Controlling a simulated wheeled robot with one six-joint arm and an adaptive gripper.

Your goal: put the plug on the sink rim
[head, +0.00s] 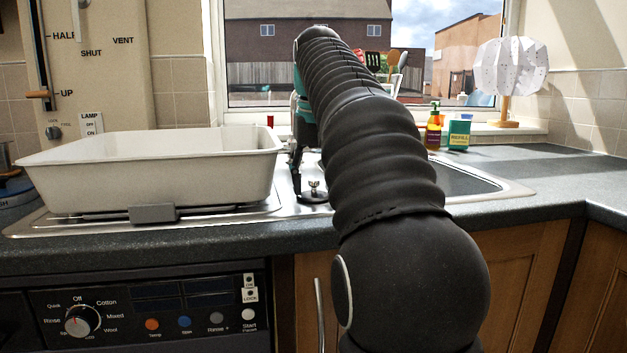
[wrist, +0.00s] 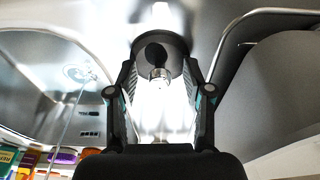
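The plug (head: 314,196) is a black disc with a shiny metal knob on top. In the head view it appears to lie flat, knob up, on the steel sink rim (head: 290,208), between the white tub and the sink bowl. In the wrist view the plug (wrist: 158,54) sits between my fingertips, its knob towards the camera. My gripper (wrist: 158,68) is open, with one finger on each side of the plug; I cannot tell whether either touches it. In the head view my arm hides part of the sink, and my gripper shows only as a dark edge beside the plug.
A large white tub (head: 150,170) stands on the drainer to the left. The sink bowl (head: 465,182) lies right of my arm. A soap bottle (head: 433,130), a teal refill box (head: 459,134) and a lamp (head: 510,70) stand behind. The right worktop is clear.

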